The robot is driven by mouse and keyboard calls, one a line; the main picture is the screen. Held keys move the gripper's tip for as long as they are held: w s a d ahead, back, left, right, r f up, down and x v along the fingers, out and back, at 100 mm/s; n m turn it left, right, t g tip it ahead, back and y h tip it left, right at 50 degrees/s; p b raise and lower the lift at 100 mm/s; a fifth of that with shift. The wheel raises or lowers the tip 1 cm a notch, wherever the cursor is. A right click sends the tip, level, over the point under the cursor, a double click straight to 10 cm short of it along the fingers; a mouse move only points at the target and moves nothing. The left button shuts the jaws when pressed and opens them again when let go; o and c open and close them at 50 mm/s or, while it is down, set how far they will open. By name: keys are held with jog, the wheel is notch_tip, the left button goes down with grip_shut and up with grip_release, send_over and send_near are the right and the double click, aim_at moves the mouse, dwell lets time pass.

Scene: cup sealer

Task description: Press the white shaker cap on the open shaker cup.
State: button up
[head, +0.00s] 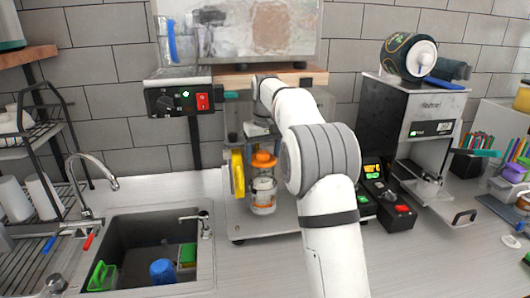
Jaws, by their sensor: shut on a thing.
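My white arm reaches into the clear-sided machine in the middle of the head view. My gripper (262,145) points down there, above a clear shaker cup (263,198) with orange marks that stands upright on the machine's floor. An orange piece (263,159) shows between the gripper's grey body and the cup. The gripper is shut on what seems to be the white shaker cap (262,174) at the cup's top. It is small and partly hidden, and I cannot tell if the cap is seated or just above the rim.
A yellow part (237,173) stands close to the left of the cup. A sink (145,245) is at the front left, and a black-and-silver machine (432,128) stands right. A small control box with a red button (402,209) sits between the machines. Counter at front right is mostly clear.

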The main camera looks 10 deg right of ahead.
dwell(0.9)
jog(key=o, duration=1)
jog(key=shift+o, duration=0.3)
jog(key=shift+r+p, duration=0.1)
jog(key=shift+p, duration=0.25)
jog(key=shift+r+p, duration=2.3)
jog(key=shift+r, duration=1.1)
jog(key=shift+c, duration=0.6)
grip_shut()
jog(key=shift+f, duration=0.25)
